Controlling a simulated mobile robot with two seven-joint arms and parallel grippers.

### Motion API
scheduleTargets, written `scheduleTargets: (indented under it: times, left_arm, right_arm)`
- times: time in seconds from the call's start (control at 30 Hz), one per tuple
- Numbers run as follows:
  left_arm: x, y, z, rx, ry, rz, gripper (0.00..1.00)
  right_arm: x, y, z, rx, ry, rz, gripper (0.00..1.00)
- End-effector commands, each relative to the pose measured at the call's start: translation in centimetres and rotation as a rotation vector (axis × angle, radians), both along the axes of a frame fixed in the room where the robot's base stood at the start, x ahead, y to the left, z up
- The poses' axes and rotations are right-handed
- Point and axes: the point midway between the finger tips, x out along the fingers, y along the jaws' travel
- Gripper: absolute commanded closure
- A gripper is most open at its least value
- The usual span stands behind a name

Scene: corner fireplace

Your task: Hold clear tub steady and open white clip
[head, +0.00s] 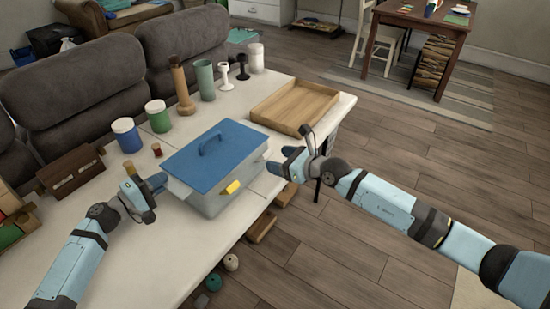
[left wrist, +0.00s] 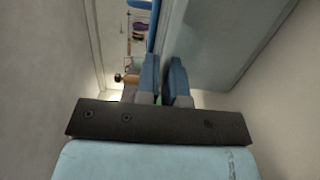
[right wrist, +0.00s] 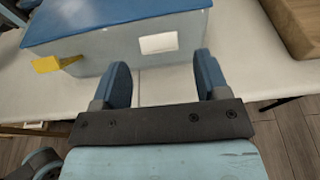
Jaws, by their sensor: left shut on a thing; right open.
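The clear tub (head: 208,200) is a pale grey-blue box with a blue lid (head: 215,155) on top, standing on the white table. A yellow clip (head: 233,187) sticks out from its front side. The white clip (right wrist: 158,43) shows in the right wrist view as a pale rectangle on the tub's side below the lid edge. My left gripper (head: 156,184) is shut on the tub at its left side; the exact part held is hard to see. My right gripper (head: 284,162) is open and empty, its fingers (right wrist: 160,72) facing the white clip, apart from it.
A wooden tray (head: 293,106) lies behind the tub at the right. Blue-labelled (head: 127,135) and green-labelled (head: 158,116) jars, a wooden bottle (head: 181,86) and a green cup (head: 205,80) stand behind it. A brown wooden box (head: 72,171) is at the left.

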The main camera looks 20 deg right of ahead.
Motion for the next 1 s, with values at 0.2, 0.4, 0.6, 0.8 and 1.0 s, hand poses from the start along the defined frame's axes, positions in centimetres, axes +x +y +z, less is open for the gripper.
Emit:
scheduleTargets:
  times: [0.2, 0.4, 0.6, 0.8, 1.0]
  left_arm:
    - [0.0, 0.0, 0.0, 0.001, 0.001, 0.001, 1.0]
    - [0.0, 0.0, 0.0, 0.0, 0.0, 0.0, 1.0]
    - [0.0, 0.0, 0.0, 0.0, 0.0, 0.0, 1.0]
    - [0.0, 0.0, 0.0, 0.0, 0.0, 0.0, 1.0]
    - [0.0, 0.0, 0.0, 0.0, 0.0, 0.0, 0.83]
  right_arm:
    - [-3.8, -3.0, 1.1, -0.001, 0.002, 0.0, 0.32]
    - [-6.3, -5.1, 2.0, -0.001, 0.002, 0.0, 0.32]
    - [-7.2, -5.8, 2.4, 0.0, 0.001, 0.001, 0.32]
    - [-7.3, -5.8, 2.4, 0.0, 0.0, 0.0, 0.32]
    - [-7.2, -5.8, 2.4, -0.001, 0.001, 0.0, 0.32]
